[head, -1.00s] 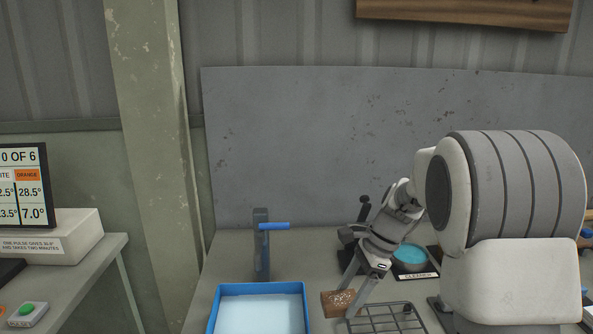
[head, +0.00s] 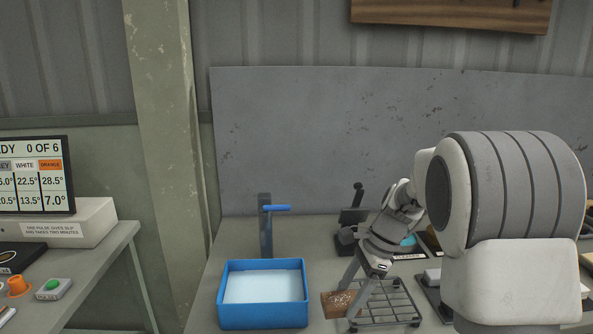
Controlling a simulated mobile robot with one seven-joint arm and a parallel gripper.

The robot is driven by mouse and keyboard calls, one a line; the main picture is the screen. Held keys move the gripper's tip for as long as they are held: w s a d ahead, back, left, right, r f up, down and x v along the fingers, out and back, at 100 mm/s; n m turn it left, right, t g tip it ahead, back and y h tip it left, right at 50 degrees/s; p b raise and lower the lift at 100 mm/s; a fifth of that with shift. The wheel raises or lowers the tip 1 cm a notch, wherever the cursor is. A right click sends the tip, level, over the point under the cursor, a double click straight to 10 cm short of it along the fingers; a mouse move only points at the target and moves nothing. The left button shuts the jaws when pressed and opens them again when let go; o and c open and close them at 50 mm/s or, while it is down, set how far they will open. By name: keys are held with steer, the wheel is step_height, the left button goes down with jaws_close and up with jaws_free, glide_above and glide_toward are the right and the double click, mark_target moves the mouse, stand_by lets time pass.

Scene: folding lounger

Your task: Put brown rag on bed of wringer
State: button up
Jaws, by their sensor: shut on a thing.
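My gripper (head: 360,294) is shut on a brown, block-like piece with pale specks, which I take as the brown rag (head: 338,303). It is held between the blue tub and the wire rack, near the table's front. Whether it touches the table cannot be told. Which thing is the wringer is not clear. A dark device with an upright lever (head: 352,218) stands behind my gripper, partly hidden by it. A grey post with a blue handle (head: 267,225) stands behind the tub.
The blue tub (head: 262,316) holds pale liquid, left of my gripper. A wire rack (head: 398,304) lies just right. A turquoise dish (head: 408,240) is partly hidden behind my arm. A side table at left carries a screen (head: 40,175) and a green button (head: 52,286).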

steer(key=s+d+f+n+g+h+p, duration=0.35)
steer(key=f+n, duration=0.45)
steer(key=n, duration=0.8)
steer(key=shift+n+g+h, duration=0.25)
steer(key=shift+n+h, duration=0.05)
steer(key=shift+h, duration=0.15)
steer(key=r, duration=0.4)
steer(key=shift+s+a+r, duration=0.15)
steer(key=shift+a+r, duration=0.05)
